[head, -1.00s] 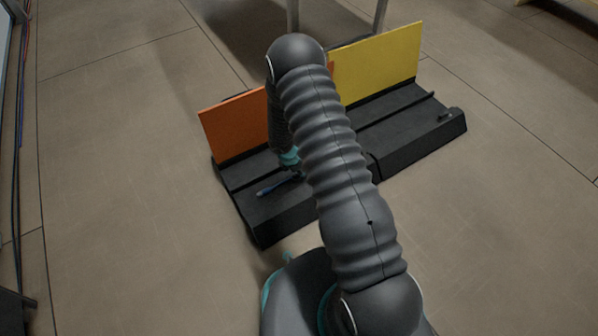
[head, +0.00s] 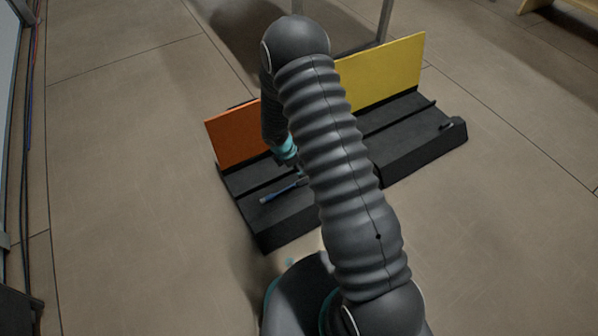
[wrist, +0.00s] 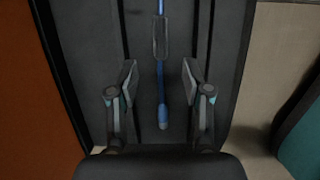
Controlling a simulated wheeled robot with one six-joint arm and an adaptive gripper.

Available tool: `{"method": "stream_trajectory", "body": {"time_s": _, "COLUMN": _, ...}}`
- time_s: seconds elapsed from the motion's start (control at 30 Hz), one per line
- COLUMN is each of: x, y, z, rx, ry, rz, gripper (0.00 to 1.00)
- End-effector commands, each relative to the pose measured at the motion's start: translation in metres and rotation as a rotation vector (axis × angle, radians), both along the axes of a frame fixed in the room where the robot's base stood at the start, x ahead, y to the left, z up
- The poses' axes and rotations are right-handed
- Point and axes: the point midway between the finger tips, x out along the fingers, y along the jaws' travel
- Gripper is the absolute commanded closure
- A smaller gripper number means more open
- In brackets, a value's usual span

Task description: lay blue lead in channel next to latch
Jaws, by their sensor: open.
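The blue lead (head: 279,193) lies on the left section of the black base (head: 285,231), in front of the orange panel (head: 235,137). In the wrist view the blue lead (wrist: 162,112) runs lengthwise between my fingers, with a thicker blue end towards my palm. A dark grey piece (wrist: 160,38) sits on its line; I cannot tell whether it is a sleeve or a latch. My gripper (wrist: 160,75) is open, one finger on each side of the lead with gaps between. In the head view my arm hides most of the gripper.
A yellow panel (head: 381,74) stands behind the right section of the base, which has a small dark knob (head: 446,126) near its right end. Metal legs (head: 383,20) rise behind. The tiled floor (head: 120,180) to the left is clear.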

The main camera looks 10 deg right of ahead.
Motion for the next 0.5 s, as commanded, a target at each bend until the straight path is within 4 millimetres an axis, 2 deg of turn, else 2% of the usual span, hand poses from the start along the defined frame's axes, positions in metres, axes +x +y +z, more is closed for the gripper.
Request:
{"method": "stream_trajectory", "body": {"time_s": 0.03, "x": 0.000, "y": 0.002, "z": 0.009, "rx": 0.000, "ry": -0.002, "rz": 0.002, "gripper": 0.51}}
{"method": "stream_trajectory", "body": {"time_s": 0.33, "x": -0.001, "y": 0.006, "z": 0.036, "rx": 0.002, "ry": -0.013, "rz": -0.022, "gripper": 0.51}}
{"method": "stream_trajectory", "body": {"time_s": 0.43, "x": 0.001, "y": 0.003, "z": 0.064, "rx": 0.009, "ry": -0.048, "rz": -0.087, "gripper": 0.51}}
{"method": "stream_trajectory", "body": {"time_s": 0.5, "x": 0.002, "y": -0.001, "z": 0.092, "rx": 0.021, "ry": -0.086, "rz": -0.159, "gripper": 0.51}}
